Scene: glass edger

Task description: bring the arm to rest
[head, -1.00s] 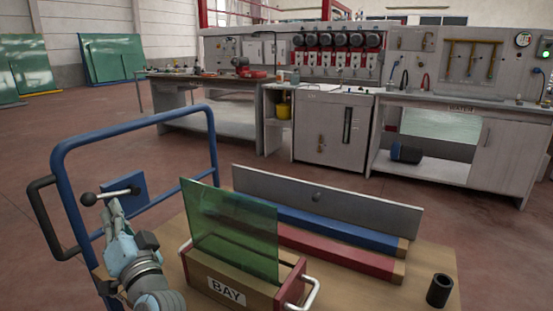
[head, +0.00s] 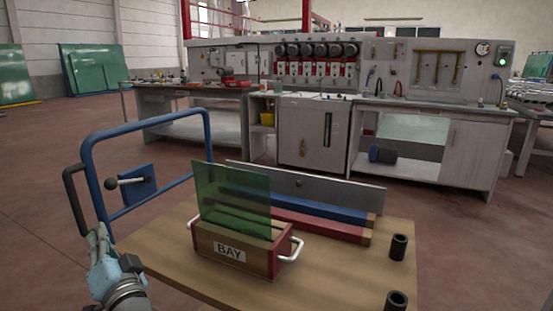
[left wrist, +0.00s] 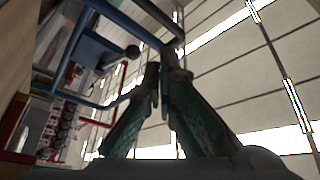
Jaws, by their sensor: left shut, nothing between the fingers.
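My left gripper (head: 100,236) is at the lower left of the head view, near the left edge of the wooden cart top and in front of the blue rail. Its fingers also show in the left wrist view (left wrist: 160,75); they are together with nothing held between them. It is apart from the black ball-ended lever (head: 112,183) on the blue plate. A green glass pane (head: 235,198) stands upright in the wooden box marked BAY (head: 225,253). My right gripper is in neither view.
The cart top (head: 190,277) carries blue (head: 325,206) and red (head: 318,225) bars, a grey panel (head: 340,187) and two dark cylinders (head: 398,247). The blue rail (head: 150,132) rises at the left. Workbenches (head: 310,135) stand behind, with open floor between.

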